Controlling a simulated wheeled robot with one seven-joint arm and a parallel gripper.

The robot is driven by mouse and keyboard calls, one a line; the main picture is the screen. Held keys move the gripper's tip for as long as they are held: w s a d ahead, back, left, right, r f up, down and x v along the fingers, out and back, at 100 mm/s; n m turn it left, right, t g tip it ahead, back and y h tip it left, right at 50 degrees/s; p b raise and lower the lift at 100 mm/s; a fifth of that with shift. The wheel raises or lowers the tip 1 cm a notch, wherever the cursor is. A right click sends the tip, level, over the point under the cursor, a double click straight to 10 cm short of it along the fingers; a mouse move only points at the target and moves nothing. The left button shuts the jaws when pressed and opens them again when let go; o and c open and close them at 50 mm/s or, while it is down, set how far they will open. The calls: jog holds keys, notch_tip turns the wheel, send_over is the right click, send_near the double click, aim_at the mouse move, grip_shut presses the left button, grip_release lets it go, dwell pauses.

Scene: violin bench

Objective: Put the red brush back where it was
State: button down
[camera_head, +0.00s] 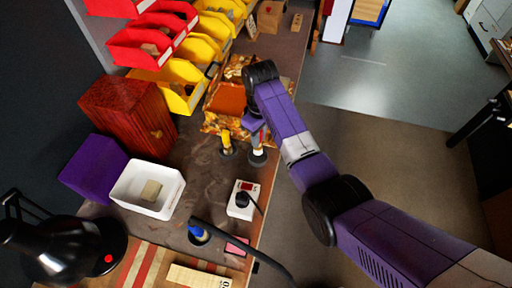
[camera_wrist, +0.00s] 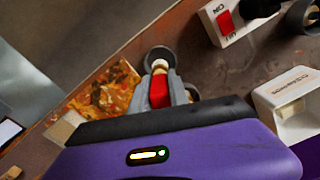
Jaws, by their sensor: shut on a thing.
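The red brush (camera_wrist: 159,91) is between the fingers of my gripper (camera_wrist: 168,92) in the wrist view. Its pale end (camera_wrist: 159,66) points at a round dark holder (camera_wrist: 160,56) and overlaps its ring. I cannot tell whether that end is inside the holder or just above it. In the head view my gripper (camera_head: 257,136) points down over the same holder (camera_head: 258,159) near the bench's right edge. The arm and fingers hide most of the brush there.
A yellow-handled tool (camera_head: 227,140) stands just left of the holder. A patterned box (camera_head: 213,121) lies behind. A white switch box (camera_head: 242,200), a white tray (camera_head: 122,194) and a blue holder (camera_head: 198,234) are nearer. Yellow bins (camera_head: 177,92) line the back left.

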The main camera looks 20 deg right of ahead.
jog(key=shift+f+b, duration=1.8)
jog(key=shift+f, duration=0.45)
jog(key=shift+f, duration=0.1)
jog(key=c, duration=1.3)
grip_release()
jog(key=shift+o, duration=0.2)
notch_tip(320, 180, up, 11)
jog(key=shift+f, duration=0.1)
jog(key=shift+r+p, duration=0.75)
jog(key=shift+p, duration=0.15)
jog(key=shift+w, duration=0.1)
